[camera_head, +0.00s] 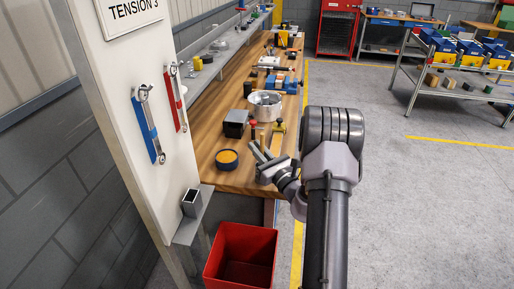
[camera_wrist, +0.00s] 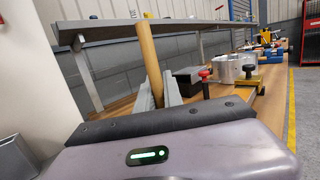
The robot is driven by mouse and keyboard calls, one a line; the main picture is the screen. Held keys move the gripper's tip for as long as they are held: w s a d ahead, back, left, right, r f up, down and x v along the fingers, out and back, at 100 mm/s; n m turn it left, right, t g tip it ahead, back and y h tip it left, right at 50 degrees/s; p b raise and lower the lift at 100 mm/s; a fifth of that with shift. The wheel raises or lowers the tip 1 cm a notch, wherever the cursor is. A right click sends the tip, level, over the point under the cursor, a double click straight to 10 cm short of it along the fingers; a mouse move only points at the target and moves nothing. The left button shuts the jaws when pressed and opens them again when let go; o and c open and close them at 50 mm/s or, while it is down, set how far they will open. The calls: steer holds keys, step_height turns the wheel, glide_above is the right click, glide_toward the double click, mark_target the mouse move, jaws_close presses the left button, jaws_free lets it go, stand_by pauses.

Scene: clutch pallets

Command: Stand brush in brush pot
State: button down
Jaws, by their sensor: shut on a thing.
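A round wooden handle, which looks like the brush's (camera_wrist: 149,58), rises between the fingers of my gripper (camera_wrist: 158,92) in the wrist view, leaning slightly. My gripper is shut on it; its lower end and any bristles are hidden. An open square grey metal holder, likely the brush pot (camera_head: 191,204), stands upright on a small bracket to the lower left of my gripper. Its edge also shows at the wrist view's lower left (camera_wrist: 14,160).
A black tin with yellow contents (camera_head: 227,158) stands on the wooden bench (camera_head: 205,140), left of my gripper. A black box (camera_head: 235,122) and a round metal housing (camera_head: 265,105) are behind. A white panel (camera_head: 125,110) with hanging wrenches rises at left. A red bin (camera_head: 241,258) is below.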

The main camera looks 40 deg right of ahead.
steer(key=shift+r, duration=0.1)
steer(key=c, duration=1.4)
jaws_free()
steer(key=v, duration=1.7)
steer(key=shift+s+p, duration=0.2)
steer(key=shift+p, duration=0.1)
